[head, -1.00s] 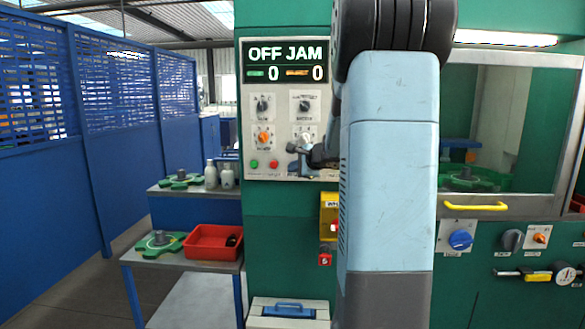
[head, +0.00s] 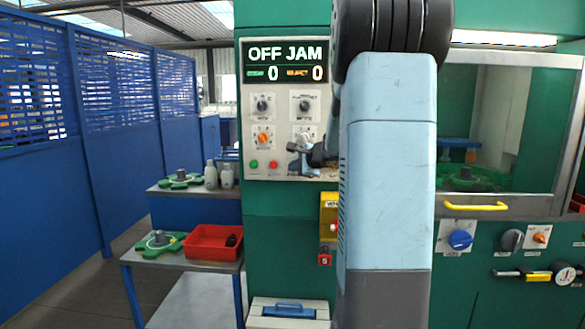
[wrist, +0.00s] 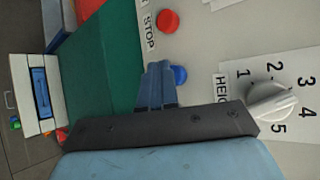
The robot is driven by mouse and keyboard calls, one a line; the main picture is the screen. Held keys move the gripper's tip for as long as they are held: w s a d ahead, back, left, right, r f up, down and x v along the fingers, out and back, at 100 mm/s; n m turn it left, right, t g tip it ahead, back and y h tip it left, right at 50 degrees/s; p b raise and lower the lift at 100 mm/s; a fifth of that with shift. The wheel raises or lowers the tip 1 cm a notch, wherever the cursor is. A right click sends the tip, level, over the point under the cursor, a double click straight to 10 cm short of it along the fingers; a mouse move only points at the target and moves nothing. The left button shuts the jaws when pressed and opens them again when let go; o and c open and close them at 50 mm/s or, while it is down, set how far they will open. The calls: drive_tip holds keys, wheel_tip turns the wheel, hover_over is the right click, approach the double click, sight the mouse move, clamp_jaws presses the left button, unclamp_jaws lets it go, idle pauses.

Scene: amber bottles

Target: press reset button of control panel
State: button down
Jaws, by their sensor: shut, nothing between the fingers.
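The control panel (head: 284,110) is a pale plate with a display reading "OFF JAM" and two zeros, several knobs, a green button (head: 254,164) and a red button (head: 273,165). In the wrist view the red button (wrist: 168,21) has a STOP label. A blue button (wrist: 181,75) sits beside it, partly hidden by my fingers; no reset label is readable. My gripper (wrist: 158,66) is shut and empty, its tips beside the blue button; contact cannot be told. In the head view my gripper (head: 292,148) is in front of the panel's lower right.
A white knob (wrist: 274,102) with a numbered dial is right of my fingers in the wrist view. A yellow box (head: 329,210) with a red button is below the panel. A red tray (head: 207,252) is on a side table. Blue partitions (head: 118,150) stand at left.

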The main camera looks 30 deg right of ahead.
drive_tip(key=shift+w+d, duration=0.25)
drive_tip(key=shift+w, duration=0.1)
idle(0.8)
drive_tip(key=shift+s+a, duration=0.1)
drive_tip(key=shift+s, duration=0.05)
drive_tip(key=shift+s+a, duration=0.4)
drive_tip(key=shift+s, duration=0.15)
idle(0.4)
drive_tip(key=shift+s+a, duration=0.7)
drive_tip(key=shift+s, duration=0.35)
drive_tip(key=shift+s+a, duration=0.7)
drive_tip(key=shift+s, duration=0.35)
